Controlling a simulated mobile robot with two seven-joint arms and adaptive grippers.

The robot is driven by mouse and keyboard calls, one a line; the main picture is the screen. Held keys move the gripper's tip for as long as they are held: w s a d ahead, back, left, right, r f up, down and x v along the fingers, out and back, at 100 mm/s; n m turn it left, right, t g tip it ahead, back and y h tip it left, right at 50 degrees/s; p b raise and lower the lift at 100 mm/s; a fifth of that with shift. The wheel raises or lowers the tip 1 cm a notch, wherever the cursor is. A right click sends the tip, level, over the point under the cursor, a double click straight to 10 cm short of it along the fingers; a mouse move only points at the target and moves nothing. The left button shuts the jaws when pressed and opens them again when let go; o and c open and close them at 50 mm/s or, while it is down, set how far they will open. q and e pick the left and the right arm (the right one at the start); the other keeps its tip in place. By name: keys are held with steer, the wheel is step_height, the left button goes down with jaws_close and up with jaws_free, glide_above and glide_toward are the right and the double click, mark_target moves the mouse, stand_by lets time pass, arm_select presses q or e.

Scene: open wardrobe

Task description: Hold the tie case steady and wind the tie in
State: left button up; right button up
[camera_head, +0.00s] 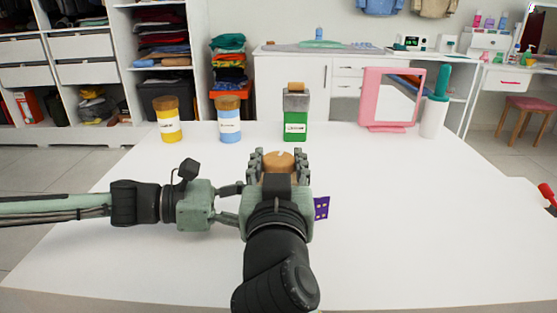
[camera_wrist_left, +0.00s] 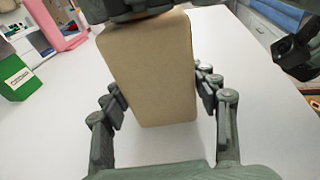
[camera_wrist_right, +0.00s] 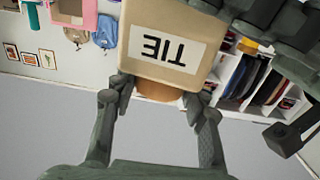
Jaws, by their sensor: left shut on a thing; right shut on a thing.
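The tie case is a tan box with a white TIE label (camera_wrist_right: 165,48) in the right wrist view, where the label appears upside down. Its plain tan face (camera_wrist_left: 155,75) fills the middle of the left wrist view. My left gripper (camera_wrist_left: 160,95) is shut on the case sides; in the head view its fingers are partly hidden behind my right gripper. My right gripper (camera_head: 279,160) is shut on a round orange-brown knob (camera_head: 278,161) at the case; the knob also shows between its fingers (camera_wrist_right: 158,90). A purple tie with yellow marks (camera_head: 321,208) sticks out to the right of my right gripper.
Yellow (camera_head: 170,120), blue (camera_head: 229,120) and green (camera_head: 295,117) containers stand along the back of the white table (camera_head: 420,230). A pink-framed mirror (camera_head: 389,100) and a white holder with a teal handle (camera_head: 433,115) stand back right.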

steer(key=o, duration=1.2)
steer(key=shift+d, duration=0.1)
steer(key=s, duration=1.2)
